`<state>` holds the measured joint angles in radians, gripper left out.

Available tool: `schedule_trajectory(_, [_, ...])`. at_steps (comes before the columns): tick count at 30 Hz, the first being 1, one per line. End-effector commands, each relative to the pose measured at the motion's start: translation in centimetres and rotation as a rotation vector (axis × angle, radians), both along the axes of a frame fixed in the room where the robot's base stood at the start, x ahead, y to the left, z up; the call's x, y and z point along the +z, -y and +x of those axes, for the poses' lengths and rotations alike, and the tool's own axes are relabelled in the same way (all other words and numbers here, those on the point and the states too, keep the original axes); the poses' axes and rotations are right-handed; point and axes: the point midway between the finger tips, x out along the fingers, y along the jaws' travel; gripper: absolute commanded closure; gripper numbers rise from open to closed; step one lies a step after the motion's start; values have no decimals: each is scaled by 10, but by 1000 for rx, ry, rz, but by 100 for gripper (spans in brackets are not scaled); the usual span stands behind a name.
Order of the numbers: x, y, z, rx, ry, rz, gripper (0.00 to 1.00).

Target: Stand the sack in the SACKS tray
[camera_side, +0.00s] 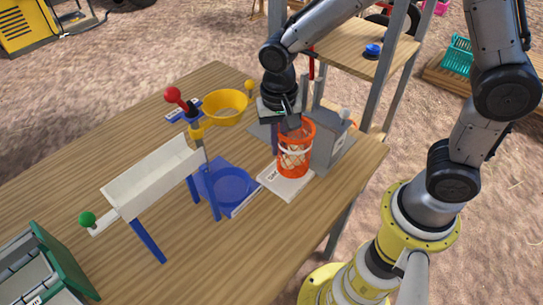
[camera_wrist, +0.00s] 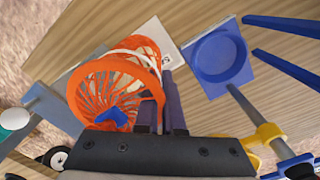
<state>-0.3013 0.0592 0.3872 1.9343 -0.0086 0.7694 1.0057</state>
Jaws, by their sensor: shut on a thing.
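The sack (camera_side: 295,152) is an orange open-topped mesh tube with a pale band round its middle. It looks upright in the side view. My gripper (camera_side: 289,122) is above it, with its fingers shut on the sack's upper rim. In the wrist view the sack (camera_wrist: 115,85) opens toward the camera, with my gripper fingers (camera_wrist: 162,115) at its right edge and a blue piece (camera_wrist: 112,117) at its mouth. The white labelled tray (camera_side: 268,178) lies under the sack's lower end; its label is only partly readable. I cannot tell whether the sack's bottom touches it.
A blue tray with a round recess (camera_side: 231,187) lies left of the white tray. A white chute (camera_side: 155,178) on blue legs and a yellow bowl (camera_side: 226,106) stand further left. A grey box-like stand (camera_side: 330,140) is close behind the sack. The front table area is clear.

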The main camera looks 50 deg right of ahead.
Motion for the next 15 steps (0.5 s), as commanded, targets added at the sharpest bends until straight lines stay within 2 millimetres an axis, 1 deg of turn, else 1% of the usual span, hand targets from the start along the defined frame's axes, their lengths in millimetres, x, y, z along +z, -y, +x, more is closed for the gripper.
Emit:
schedule_trajectory(1, [-6,-1,4,0,-2,-1,100])
schedule_trajectory(8, [-21,-5,16,0,-2,-1,100])
schedule_trajectory(12, [-41,-5,16,0,-4,-2,100])
schedule_trajectory(15, [-49,-5,16,0,-2,-1,100])
